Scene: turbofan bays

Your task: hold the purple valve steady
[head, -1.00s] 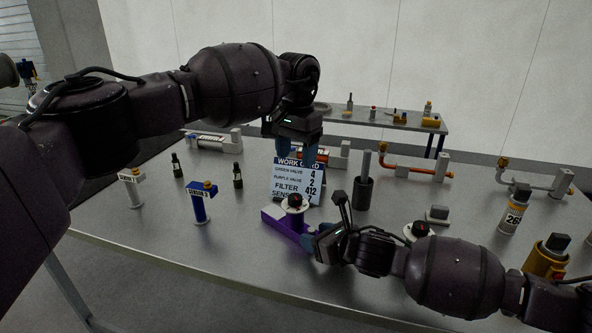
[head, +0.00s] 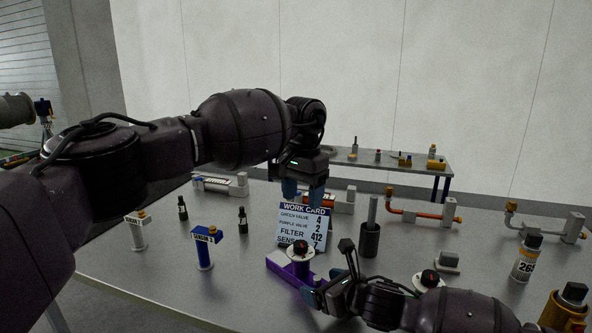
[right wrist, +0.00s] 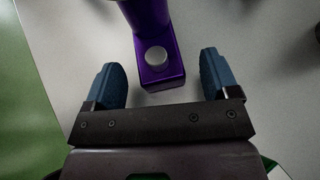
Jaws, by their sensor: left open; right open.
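The purple valve (head: 283,268) lies on the metal table with a white dial and a dark, red-marked knob (head: 300,251) on top. In the right wrist view its purple end (right wrist: 158,65) with a round silver cap lies ahead of and between the two blue fingertips. My right gripper (head: 316,290) is open at the valve's near right end; its fingers stand apart from the sides in the right wrist view (right wrist: 160,78). My left gripper (head: 303,190) is open above and behind the valve, pointing down near the work card (head: 303,227). The card partly hides what is behind it.
A blue sensor (head: 205,247) and a white sensor (head: 137,232) stand left of the valve, with small dark bottles nearby. A dark cylinder with a rod (head: 371,240) stands to the right. Pipe assemblies (head: 420,213) line the back. A second dial (head: 430,280) is partly behind my right arm.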

